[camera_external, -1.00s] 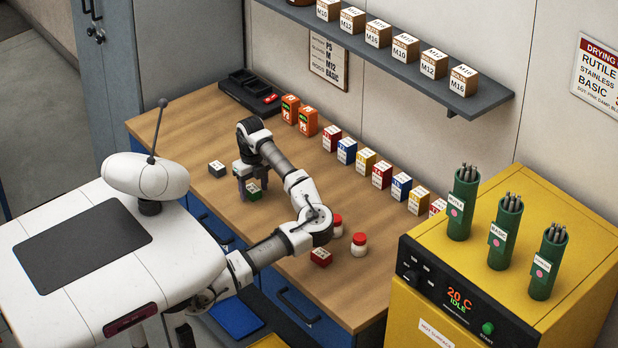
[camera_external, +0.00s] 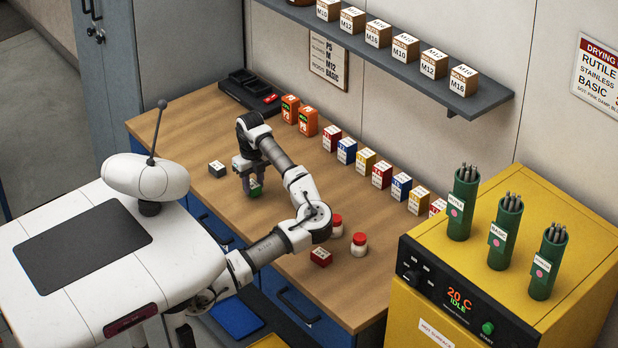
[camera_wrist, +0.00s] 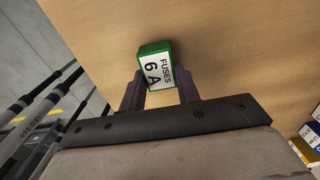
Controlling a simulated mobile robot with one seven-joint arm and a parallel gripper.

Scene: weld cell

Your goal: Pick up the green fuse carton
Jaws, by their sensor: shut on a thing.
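The green fuse carton (camera_wrist: 154,63) has a white label reading "FUSES 6 A" and sits between my gripper's two fingers in the wrist view. My gripper (camera_wrist: 158,88) is shut on it. In the external view my gripper (camera_external: 250,182) points down over the workbench, and the carton (camera_external: 256,188) shows partly below the fingers. The carton is at or just above the bench top; I cannot tell whether it still touches.
A dark grey carton (camera_external: 217,169) lies left of my gripper on the wooden bench (camera_external: 190,140). A red carton (camera_external: 321,257) and two red-capped jars (camera_external: 359,244) stand to the right. Several coloured boxes (camera_external: 381,175) line the back. A yellow oven (camera_external: 480,280) is at right.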

